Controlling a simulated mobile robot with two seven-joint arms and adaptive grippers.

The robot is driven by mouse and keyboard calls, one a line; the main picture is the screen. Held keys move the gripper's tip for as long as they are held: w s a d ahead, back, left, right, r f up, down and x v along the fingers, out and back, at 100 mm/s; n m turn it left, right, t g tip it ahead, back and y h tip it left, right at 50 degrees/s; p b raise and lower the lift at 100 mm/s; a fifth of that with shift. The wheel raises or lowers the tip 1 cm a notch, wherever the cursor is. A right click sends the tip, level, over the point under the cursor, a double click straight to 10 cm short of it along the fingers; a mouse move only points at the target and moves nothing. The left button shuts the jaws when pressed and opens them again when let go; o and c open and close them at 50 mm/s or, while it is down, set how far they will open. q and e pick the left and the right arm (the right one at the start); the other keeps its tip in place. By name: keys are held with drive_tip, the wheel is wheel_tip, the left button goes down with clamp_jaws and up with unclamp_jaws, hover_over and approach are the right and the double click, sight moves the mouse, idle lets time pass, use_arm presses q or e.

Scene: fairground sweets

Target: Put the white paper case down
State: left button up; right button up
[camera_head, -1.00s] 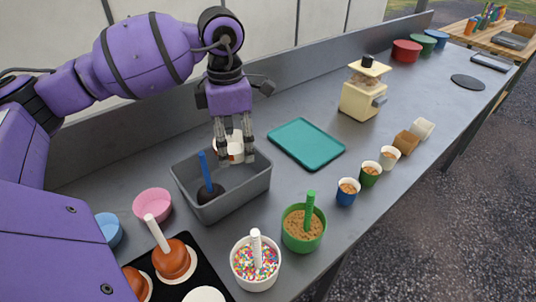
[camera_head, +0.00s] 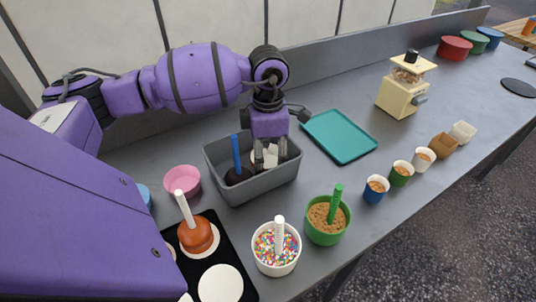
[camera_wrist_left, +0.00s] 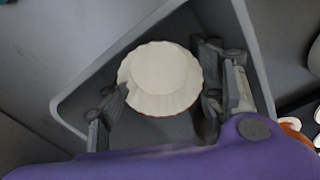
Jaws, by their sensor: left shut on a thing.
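The white paper case (camera_head: 257,158) is inside the grey bin (camera_head: 262,190), partly hidden behind my fingers in the head view. In the left wrist view the white paper case (camera_wrist_left: 162,78) looks round with a fluted edge and sits between the fingers. My left gripper (camera_head: 266,163) reaches down into the bin and is shut on the case; it also shows in the left wrist view (camera_wrist_left: 158,105). I cannot tell whether the case touches the bin floor. My right gripper is not in view.
A blue stick (camera_head: 236,155) with a dark base stands in the bin's left part. A teal tray (camera_head: 340,136) lies to the right. A pink bowl (camera_head: 182,180) is left of the bin. A sprinkle tub (camera_head: 277,262) and a green tub (camera_head: 327,234) stand in front.

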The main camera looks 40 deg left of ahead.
sight(268, 163)
use_arm(q)
drive_tip(key=o, duration=0.6)
drive_tip(key=shift+f, duration=0.15)
wheel_tip(268, 163, up, 12)
drive_tip(key=shift+r, duration=0.2)
idle(0.4)
